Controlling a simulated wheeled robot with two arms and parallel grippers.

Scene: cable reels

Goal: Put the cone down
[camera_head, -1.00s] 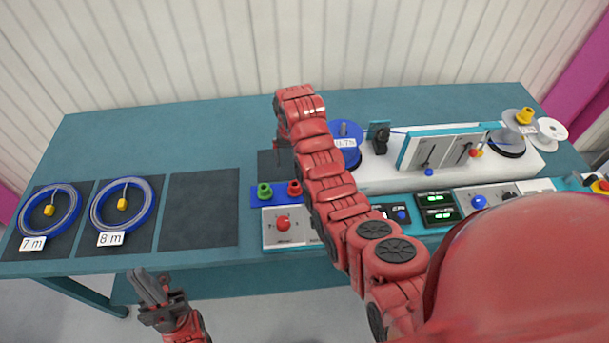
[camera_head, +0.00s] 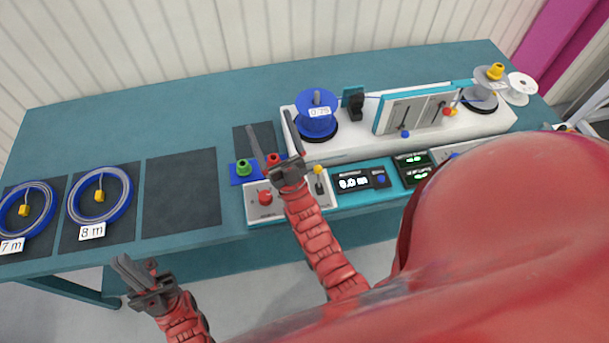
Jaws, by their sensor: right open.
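A red cone (camera_head: 273,159) and a green cone (camera_head: 243,168) stand side by side on a blue holder (camera_head: 238,181) at the left end of the machine. My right gripper (camera_head: 267,120) is open and empty, its two fingers spread and pointing to the back of the table. In the picture its palm lies just right of the red cone and partly covers that area. A yellow cone (camera_head: 496,71) sits on top of the grey reel at the far right. My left gripper (camera_head: 121,261) is in front of the table, its fingers close together with nothing seen between them.
A blue reel (camera_head: 316,124) stands on the white machine (camera_head: 365,141). Levers and displays line its front. Two blue cable rings (camera_head: 128,207) lie on dark mats at left. An empty dark mat (camera_head: 181,193) lies beside them. The back left of the table is clear.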

